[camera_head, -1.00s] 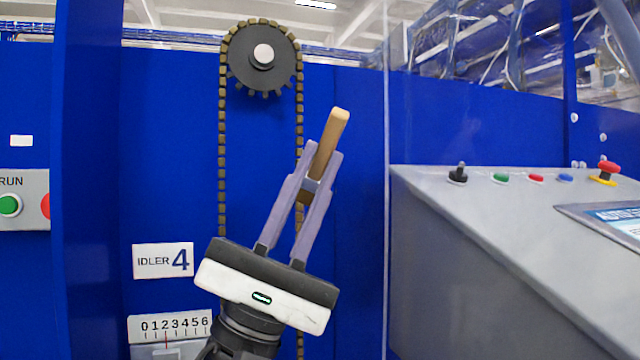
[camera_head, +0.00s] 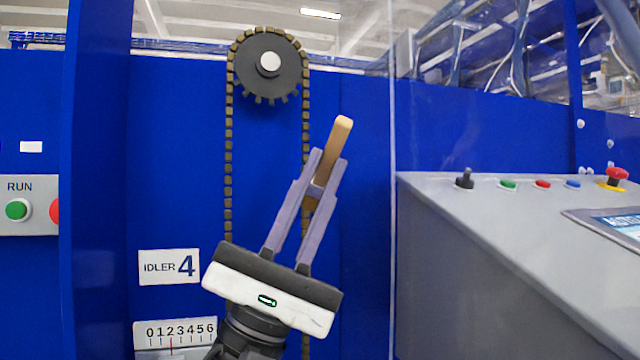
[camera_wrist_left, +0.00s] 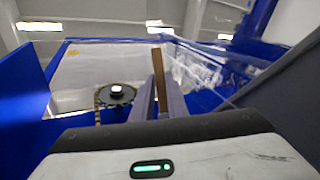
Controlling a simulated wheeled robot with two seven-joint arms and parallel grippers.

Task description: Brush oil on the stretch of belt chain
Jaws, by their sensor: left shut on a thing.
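The belt chain (camera_head: 229,170) loops over a dark toothed sprocket (camera_head: 285,72) in front of a blue panel. It hangs in two vertical runs, and my left gripper hides part of the lower chain. My left gripper (camera_head: 326,170) is shut on a brush (camera_head: 338,140), whose tan wooden handle points up and slightly right. The brush's bristles cannot be made out. In the head view the brush overlaps the area just right of the right chain run; whether they touch cannot be told. The left wrist view also shows the brush handle (camera_wrist_left: 158,68) and the sprocket (camera_wrist_left: 122,96). My right gripper is out of view.
A grey control console (camera_head: 480,240) with buttons and a red emergency knob (camera_head: 616,175) stands at the right. A RUN button box (camera_head: 30,205) is at the far left. An "IDLER 4" sign (camera_head: 169,266) and a number scale (camera_head: 175,333) are at lower left.

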